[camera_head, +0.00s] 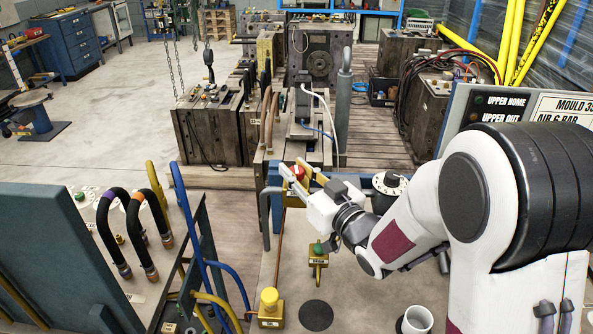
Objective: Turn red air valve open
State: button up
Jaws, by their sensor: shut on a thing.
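The red air valve (299,172) shows as a small patch of red beyond the white body of my gripper, at the far edge of the light panel. My gripper (297,175) reaches it from the near right, with its pale fingers on either side of the red part. The fingers are shut on it. The fingers and gripper body hide most of the valve, so I cannot tell its handle's angle.
Nearer on the panel (345,285) stand a green-topped brass valve (318,252) and a yellow knob (269,302). A white cup (417,320) stands at the front. Blue and yellow hoses lie left.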

jog(key=shift+r+n+g+y, duration=0.1)
jog(key=shift+n+g+y, duration=0.5)
jog(key=shift+n+y, duration=0.1)
jog(key=o, duration=1.2)
jog(key=shift+c, duration=0.2)
jog(key=v, duration=1.2)
